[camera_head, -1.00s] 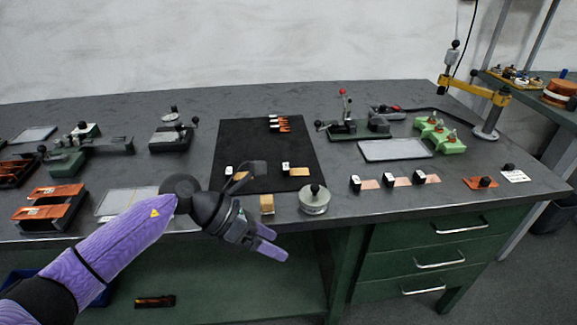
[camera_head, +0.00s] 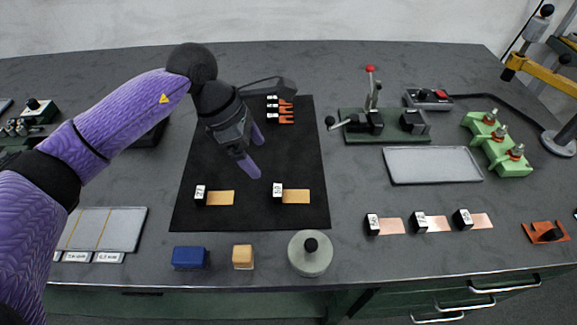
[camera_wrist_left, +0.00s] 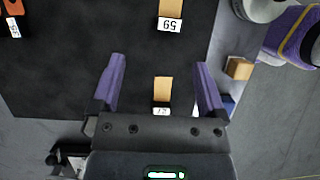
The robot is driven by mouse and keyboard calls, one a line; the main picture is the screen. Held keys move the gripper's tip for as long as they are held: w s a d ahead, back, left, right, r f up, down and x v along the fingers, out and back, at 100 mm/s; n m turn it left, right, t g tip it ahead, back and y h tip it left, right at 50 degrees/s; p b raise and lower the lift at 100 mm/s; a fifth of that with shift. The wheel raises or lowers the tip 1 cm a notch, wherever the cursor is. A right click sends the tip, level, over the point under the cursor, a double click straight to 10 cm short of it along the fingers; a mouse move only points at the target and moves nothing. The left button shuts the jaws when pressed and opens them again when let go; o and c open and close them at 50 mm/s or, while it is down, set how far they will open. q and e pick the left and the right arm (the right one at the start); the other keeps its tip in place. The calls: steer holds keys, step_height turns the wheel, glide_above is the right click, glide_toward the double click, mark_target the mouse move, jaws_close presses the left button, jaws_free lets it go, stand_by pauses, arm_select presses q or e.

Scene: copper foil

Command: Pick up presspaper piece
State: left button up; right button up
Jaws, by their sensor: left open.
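Two tan presspaper pieces lie flat on the black mat (camera_head: 250,218), each with a numbered tag at its left end: the left piece (camera_head: 220,198) and the right piece (camera_head: 296,196), tagged 59. My left gripper (camera_head: 253,152) is open and empty above the mat, behind the two pieces in the head view. In the left wrist view my open gripper (camera_wrist_left: 160,65) has the left piece (camera_wrist_left: 162,89) in line between its fingers, apart from both. The right piece (camera_wrist_left: 171,8) is at that view's top edge. My right gripper is not in view.
A blue block (camera_head: 190,258), a tan block (camera_head: 243,256) and a round grey weight (camera_head: 310,254) stand along the front edge. Several small orange pieces (camera_head: 286,110) lie at the mat's back. Copper pieces (camera_head: 388,227) and a grey tray (camera_head: 432,166) are at right.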

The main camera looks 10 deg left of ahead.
mark_target(278, 190)
arm_select(q)
steer(key=b+x, duration=0.1)
steer(key=x, duration=0.2)
steer(key=s+x, duration=0.1)
steer(key=x, duration=0.2)
steer(key=b+x, duration=0.1)
steer(key=x, duration=0.3)
steer(key=shift+s+d+b, duration=0.1)
steer(key=shift+s+b, duration=0.15)
steer(key=shift+b, duration=0.05)
steer(key=shift+r, duration=0.15)
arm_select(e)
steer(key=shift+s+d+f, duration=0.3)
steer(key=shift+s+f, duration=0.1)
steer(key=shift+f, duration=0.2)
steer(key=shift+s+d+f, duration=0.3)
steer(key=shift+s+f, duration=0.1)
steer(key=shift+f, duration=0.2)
arm_select(q)
steer(key=shift+r, duration=0.1)
jaws_close()
